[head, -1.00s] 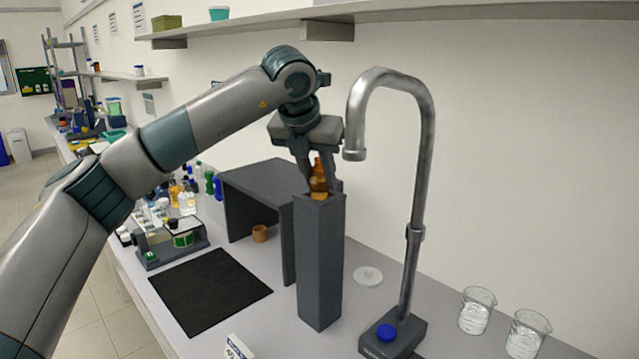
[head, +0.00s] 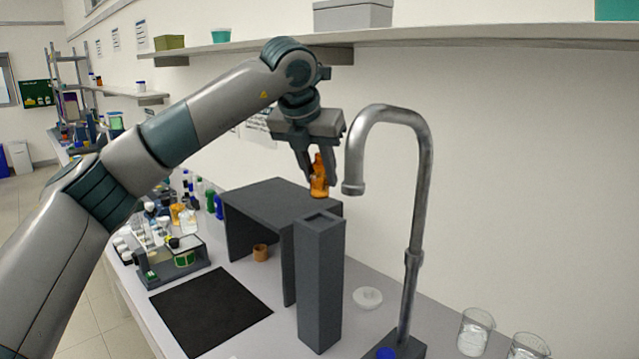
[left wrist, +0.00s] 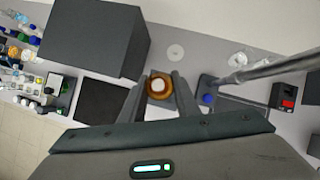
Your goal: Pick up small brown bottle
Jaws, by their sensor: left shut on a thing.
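The small brown bottle (head: 319,178) is amber and roughly upright between the fingers of my left gripper (head: 319,172). The gripper is shut on it. The bottle hangs clear above the tall grey square column (head: 319,280), whose open top shows below it. In the left wrist view the bottle (left wrist: 159,86) shows from above between the two fingers of the gripper (left wrist: 160,92). My right gripper is not in view.
A curved metal pipe (head: 420,190) on a base stands close right of the gripper. A dark bench-like block (head: 275,205) stands behind the column. A black mat (head: 212,308) lies front left. Beakers (head: 475,330) stand at right. A shelf (head: 470,36) runs above.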

